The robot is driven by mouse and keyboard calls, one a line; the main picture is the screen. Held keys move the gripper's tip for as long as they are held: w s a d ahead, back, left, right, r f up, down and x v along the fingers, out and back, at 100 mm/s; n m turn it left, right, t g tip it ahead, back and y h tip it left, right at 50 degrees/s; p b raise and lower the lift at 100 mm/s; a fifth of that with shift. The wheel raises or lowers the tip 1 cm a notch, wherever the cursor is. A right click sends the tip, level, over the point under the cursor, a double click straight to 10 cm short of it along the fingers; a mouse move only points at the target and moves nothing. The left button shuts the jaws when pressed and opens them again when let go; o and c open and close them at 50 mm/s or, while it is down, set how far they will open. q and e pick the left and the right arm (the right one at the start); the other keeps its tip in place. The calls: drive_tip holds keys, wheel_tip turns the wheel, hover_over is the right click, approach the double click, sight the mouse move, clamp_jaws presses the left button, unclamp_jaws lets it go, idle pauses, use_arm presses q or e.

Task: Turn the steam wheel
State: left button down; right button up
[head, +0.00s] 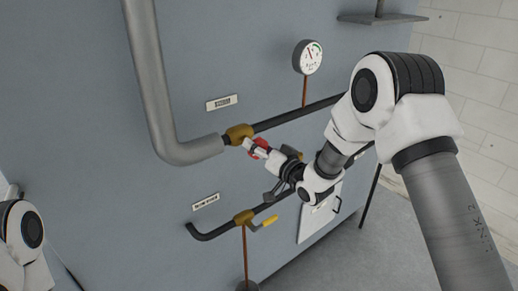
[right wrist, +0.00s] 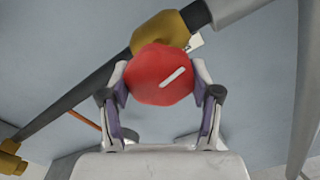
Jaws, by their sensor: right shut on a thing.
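The steam wheel is a red round knob with a white bar mark, mounted on a brass valve body (head: 240,133) on the upper pipe. In the head view only part of the red wheel (head: 259,148) shows between my right gripper's fingers. My right gripper (head: 254,148) reaches it from the lower right. In the right wrist view the red wheel (right wrist: 161,75) sits between the two fingertips, one on each side, and the brass valve (right wrist: 160,31) is behind it. The right gripper is shut on the wheel. The white mark runs diagonally, up to the right. My left gripper is not in view.
A pressure gauge (head: 307,57) stands above the pipe. A thick grey pipe (head: 160,90) bends into the upper valve at left. Two label plates are on the grey wall.

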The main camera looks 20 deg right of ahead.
drive_tip(key=shift+f+n+b, duration=0.2)
drive_tip(key=shift+n+b, duration=0.3)
drive_tip(key=shift+b, duration=0.1)
drive_tip(key=n+b, duration=0.9)
drive_tip(key=b, duration=0.2)
drive_tip(key=shift+a, duration=0.2)
drive_tip(key=shift+s+r+n+b, duration=0.1)
drive_tip(key=shift+n+b, duration=1.25)
drive_tip(key=shift+n, duration=0.25)
drive_tip(key=o, duration=1.2)
drive_tip(key=shift+c, duration=0.2)
drive_tip(key=v, duration=1.1)
drive_tip(key=shift+s, duration=0.4)
